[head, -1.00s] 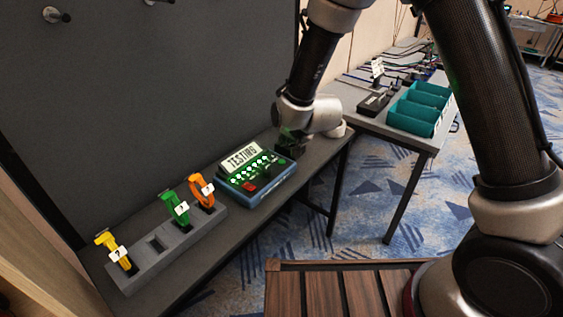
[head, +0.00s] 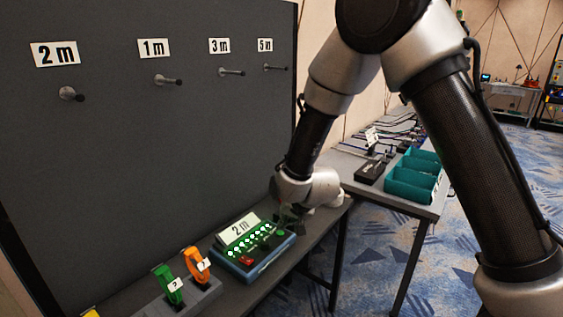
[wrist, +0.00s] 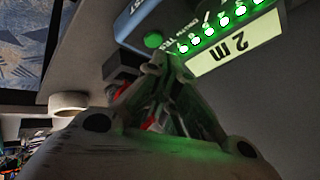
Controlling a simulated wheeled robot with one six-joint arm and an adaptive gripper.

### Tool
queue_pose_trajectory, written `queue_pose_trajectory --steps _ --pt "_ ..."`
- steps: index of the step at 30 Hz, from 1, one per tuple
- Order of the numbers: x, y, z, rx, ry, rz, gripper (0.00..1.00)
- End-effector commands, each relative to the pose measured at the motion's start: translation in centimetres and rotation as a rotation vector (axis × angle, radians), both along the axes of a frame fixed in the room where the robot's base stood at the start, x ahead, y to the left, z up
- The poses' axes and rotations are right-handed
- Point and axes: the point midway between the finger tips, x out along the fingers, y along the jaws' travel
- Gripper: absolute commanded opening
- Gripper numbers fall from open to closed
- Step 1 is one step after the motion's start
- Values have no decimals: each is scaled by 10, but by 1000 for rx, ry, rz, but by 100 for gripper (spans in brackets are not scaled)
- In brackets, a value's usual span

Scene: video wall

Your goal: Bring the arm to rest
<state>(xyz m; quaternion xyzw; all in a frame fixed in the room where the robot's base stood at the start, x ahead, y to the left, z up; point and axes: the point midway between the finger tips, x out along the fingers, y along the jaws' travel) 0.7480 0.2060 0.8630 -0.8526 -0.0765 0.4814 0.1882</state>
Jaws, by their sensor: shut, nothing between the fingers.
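My gripper (head: 286,220) is shut at the right side of the cable tester (head: 245,262), a blue box with a green-lit panel, a red button and a display reading "2 m". In the wrist view my gripper's fingertips (wrist: 165,62) meet close to the edge of the tester (wrist: 205,40), with nothing seen between them. I cannot tell whether they touch it. My arm reaches down over the bench from the upper right, bent at the elbow.
Pegs on the dark board stand under labels, including the 2 m label (head: 54,54). Teal bins (head: 408,186) stand on the side table.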

Motion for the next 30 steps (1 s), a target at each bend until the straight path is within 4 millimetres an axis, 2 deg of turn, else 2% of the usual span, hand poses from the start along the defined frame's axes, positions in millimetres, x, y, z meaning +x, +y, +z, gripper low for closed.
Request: queue_pose_trajectory --steps 3,5,7,14,20,24,27,30 --pt "-41 -16 -24 -122 139 120 0" --pt "-63 -27 -23 -178 205 195 0" --pt "-85 -44 -10 -230 269 269 0" --pt "-137 -123 59 -341 403 425 0" --pt "-188 -213 136 -397 449 467 0" --pt "-229 -270 181 -418 432 422 0" --pt "-254 -302 206 -420 385 348 0" --pt "-269 -325 226 -415 303 257 0"
